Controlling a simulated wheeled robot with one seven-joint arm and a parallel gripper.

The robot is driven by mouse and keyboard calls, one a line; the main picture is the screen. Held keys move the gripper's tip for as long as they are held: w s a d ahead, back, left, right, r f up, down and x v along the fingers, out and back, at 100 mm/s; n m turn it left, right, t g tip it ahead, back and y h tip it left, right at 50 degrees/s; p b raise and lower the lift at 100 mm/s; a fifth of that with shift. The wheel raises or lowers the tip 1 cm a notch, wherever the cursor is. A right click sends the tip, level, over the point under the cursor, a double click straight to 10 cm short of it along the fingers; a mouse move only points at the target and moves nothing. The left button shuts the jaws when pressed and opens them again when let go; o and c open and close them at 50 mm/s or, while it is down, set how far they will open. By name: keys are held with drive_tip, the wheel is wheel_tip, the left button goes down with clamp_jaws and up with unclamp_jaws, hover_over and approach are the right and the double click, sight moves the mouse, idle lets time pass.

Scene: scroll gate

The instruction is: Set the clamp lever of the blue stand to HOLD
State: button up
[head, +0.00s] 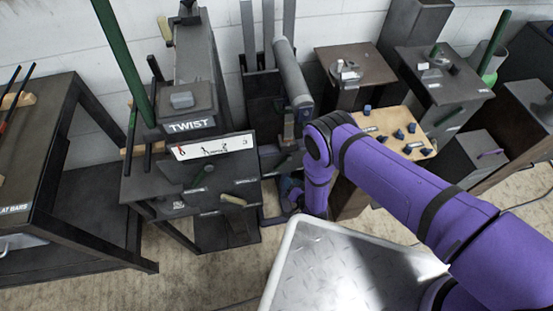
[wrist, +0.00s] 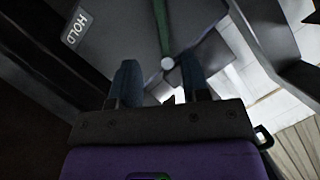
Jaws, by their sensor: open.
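In the wrist view a dark green lever (wrist: 162,28) with a pale round end runs down from the top edge over a grey plate (wrist: 115,25). A white HOLD label (wrist: 77,27) is on that plate, left of the lever. My gripper (wrist: 160,72) is open, its two dark blue fingers apart. The lever's round end appears between the fingertips, nearer the right one; I cannot tell whether they touch. In the head view my purple forearm reaches down beside the dark stands, and the gripper is hard to make out there. I cannot tell which stand is the blue one.
In the head view a stand with a TWIST sign (head: 192,126) and several levers is to the left. A tan board with blue knobs (head: 392,130) is right of my wrist. A pale metal plate (head: 335,265) lies in front. A dark table (head: 50,130) stands far left.

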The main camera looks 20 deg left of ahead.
sight(280, 166)
drive_tip(key=x, duration=1.1)
drive_tip(key=shift+c, duration=0.4)
clamp_jaws()
